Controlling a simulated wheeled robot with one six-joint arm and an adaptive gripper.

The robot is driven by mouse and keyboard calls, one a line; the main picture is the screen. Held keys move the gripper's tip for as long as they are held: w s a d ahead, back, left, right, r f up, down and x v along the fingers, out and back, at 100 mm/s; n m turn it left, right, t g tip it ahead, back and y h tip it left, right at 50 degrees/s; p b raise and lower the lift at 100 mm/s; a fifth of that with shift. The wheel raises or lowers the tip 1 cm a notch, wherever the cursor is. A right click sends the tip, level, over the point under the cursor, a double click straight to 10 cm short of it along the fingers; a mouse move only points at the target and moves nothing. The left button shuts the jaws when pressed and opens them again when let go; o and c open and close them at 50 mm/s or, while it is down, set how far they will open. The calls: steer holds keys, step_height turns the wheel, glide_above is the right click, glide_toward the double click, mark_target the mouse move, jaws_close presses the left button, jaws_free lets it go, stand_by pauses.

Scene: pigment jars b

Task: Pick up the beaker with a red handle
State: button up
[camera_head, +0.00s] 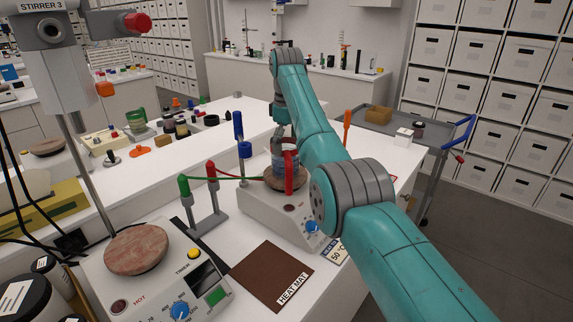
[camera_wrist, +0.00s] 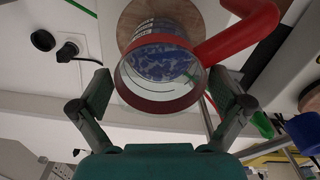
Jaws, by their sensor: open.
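The beaker (camera_head: 277,158) is glass with a red rim and a thick red handle, and holds something blue. It stands upright on the round brown top of a white hotplate (camera_head: 262,208). In the wrist view the beaker (camera_wrist: 162,65) is seen from above, its red handle (camera_wrist: 245,32) reaching to the upper right. My gripper (camera_wrist: 160,88) is open, with one finger on each side of the beaker's rim and gaps visible. In the head view my gripper (camera_head: 283,133) points down at the beaker from above; its fingertips are hard to make out.
A stirrer stand with a second hotplate (camera_head: 137,250) is at left. Green, red and blue-handled tools (camera_head: 206,210) stand close left of the beaker. A brown heat mat (camera_head: 270,272) lies in front. A grey cart (camera_head: 405,128) is at right.

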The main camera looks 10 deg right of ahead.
step_height(320, 180, down, 4)
steer(key=shift+w+a, duration=0.1)
steer(key=c, duration=1.2)
steer(key=shift+r, duration=0.2)
steer(key=shift+c, duration=1)
step_height(320, 180, up, 10)
steer(key=shift+f, duration=0.15)
steer(key=shift+c, duration=0.5)
